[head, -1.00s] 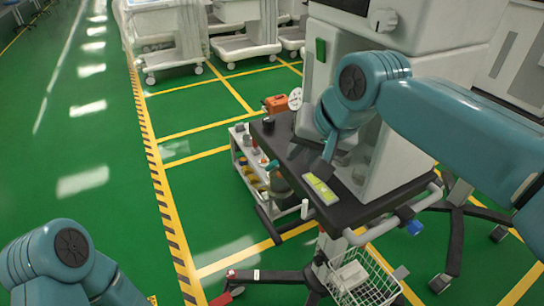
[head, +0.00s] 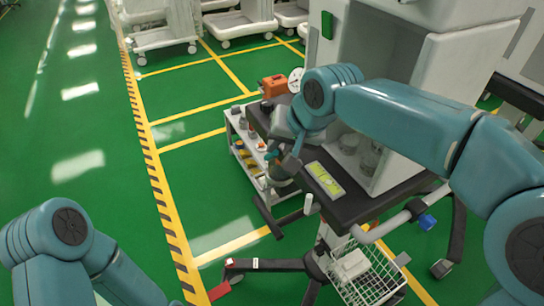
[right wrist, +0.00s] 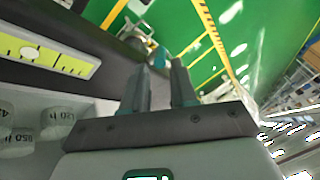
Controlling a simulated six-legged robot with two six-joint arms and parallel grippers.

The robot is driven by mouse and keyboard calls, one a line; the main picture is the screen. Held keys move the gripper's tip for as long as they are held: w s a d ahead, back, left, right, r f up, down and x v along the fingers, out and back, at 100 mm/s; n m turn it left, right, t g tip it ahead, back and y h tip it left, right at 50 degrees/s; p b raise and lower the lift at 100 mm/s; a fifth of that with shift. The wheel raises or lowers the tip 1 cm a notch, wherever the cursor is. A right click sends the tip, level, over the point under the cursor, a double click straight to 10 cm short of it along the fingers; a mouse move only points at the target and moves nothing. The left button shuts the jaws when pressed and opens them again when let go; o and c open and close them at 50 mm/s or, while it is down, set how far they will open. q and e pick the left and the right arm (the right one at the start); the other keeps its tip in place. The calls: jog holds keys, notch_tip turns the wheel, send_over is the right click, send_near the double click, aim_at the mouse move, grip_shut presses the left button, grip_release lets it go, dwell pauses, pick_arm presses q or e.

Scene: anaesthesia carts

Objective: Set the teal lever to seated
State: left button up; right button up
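The teal lever (head: 271,155) shows at the left side of the cart, by a rounded grey canister (head: 280,178) below the dark shelf. My right gripper (head: 288,165) points down close beside it, partly overlapping the canister. In the right wrist view, my right gripper (right wrist: 162,66) has its two dark fingers apart with a gap between them. A small teal part (right wrist: 158,54), probably the lever, shows just beyond the fingertips; I cannot tell whether they touch it. The lever's exact angle is too small to read. My left arm shows at lower left, its gripper out of frame.
The dark cart shelf (head: 345,207) carries a yellow-green label strip (head: 325,180). An orange device (head: 273,86) and a round white gauge (head: 296,79) stand behind. A wire basket (head: 368,275) hangs below. Green floor at left is clear.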

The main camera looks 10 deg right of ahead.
aim_at(269, 160)
jog(key=x, duration=0.6)
jog(key=shift+w+f+b, duration=0.25)
jog(key=shift+f+b, duration=0.05)
jog(key=shift+b, duration=0.1)
grip_shut()
